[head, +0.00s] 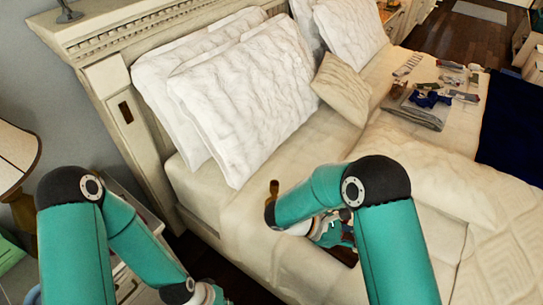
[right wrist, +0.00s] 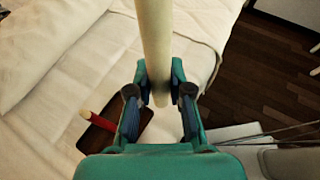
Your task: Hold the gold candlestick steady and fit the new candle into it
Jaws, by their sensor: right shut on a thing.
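In the right wrist view my right gripper (right wrist: 160,97) is shut on a long cream candle (right wrist: 155,45). The candle's lower end shows between the fingers, and its upper part runs out of the top of the picture. In the head view my right forearm hides most of this gripper. A small gold-brown upright thing (head: 273,188) shows beside the end of that forearm; I cannot tell whether it is part of the candlestick. No whole gold candlestick shows clearly. My left arm reaches to the bottom edge of the head view, and its fingers are out of the picture.
A red stick (right wrist: 88,115) lies over a dark brown tray (right wrist: 108,138) on the bed edge. White pillows (head: 235,105) lean on the headboard. Folded cloth (head: 415,110) and small items lie farther along the bed. A lamp (head: 15,155) stands at the left. The middle bedding is clear.

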